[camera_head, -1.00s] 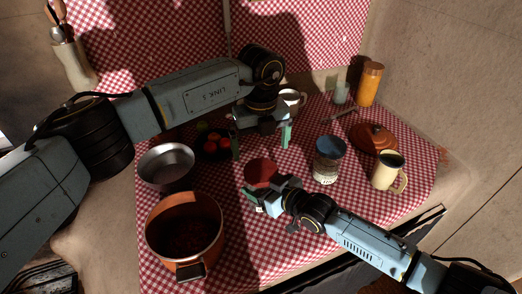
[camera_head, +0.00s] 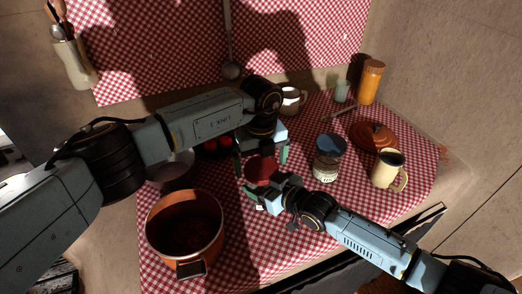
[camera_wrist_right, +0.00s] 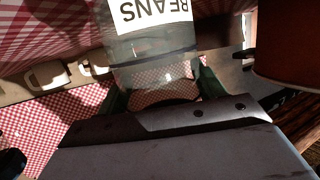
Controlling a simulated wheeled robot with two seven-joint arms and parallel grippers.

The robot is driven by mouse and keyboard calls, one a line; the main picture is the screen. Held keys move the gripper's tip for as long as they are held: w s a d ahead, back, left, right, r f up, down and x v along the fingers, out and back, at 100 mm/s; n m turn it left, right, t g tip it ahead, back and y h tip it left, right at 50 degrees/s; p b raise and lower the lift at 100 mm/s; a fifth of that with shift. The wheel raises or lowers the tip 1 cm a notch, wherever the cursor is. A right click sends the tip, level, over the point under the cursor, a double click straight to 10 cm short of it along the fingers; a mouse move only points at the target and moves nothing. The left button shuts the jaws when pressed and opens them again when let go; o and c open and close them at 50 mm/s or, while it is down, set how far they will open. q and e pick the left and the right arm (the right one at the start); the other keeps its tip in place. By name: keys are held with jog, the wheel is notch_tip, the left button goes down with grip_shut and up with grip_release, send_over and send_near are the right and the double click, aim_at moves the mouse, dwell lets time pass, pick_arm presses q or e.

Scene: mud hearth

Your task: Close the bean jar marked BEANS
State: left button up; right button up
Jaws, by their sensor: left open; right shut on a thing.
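The bean jar (camera_wrist_right: 150,47) is clear glass with a white label reading BEANS, upside down in the right wrist view. My right gripper (camera_wrist_right: 163,88) is shut on the jar, one green finger on each side. In the head view the right gripper (camera_head: 268,194) is at the near side of a round red top (camera_head: 262,171), which appears to be the jar's lid. Whether it is fully seated cannot be told. My left gripper (camera_head: 262,160) is open above the red top, its green fingers at the left and right of it. The jar body is mostly hidden in the head view.
A jar with a blue top (camera_head: 331,147) and a cream mug (camera_head: 388,170) stand to the right. A brown lid (camera_head: 376,135) lies behind them. An orange pot (camera_head: 185,236) stands at front left. A metal bowl (camera_head: 170,168) is partly behind my left arm.

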pick_arm(q)
jog(key=shift+f, duration=0.45)
pick_arm(e)
jog(key=shift+f, duration=0.1)
pick_arm(q)
jog(key=c, duration=1.1)
jog(key=m, duration=0.3)
jog(key=o, duration=1.1)
jog(key=shift+r, duration=2.3)
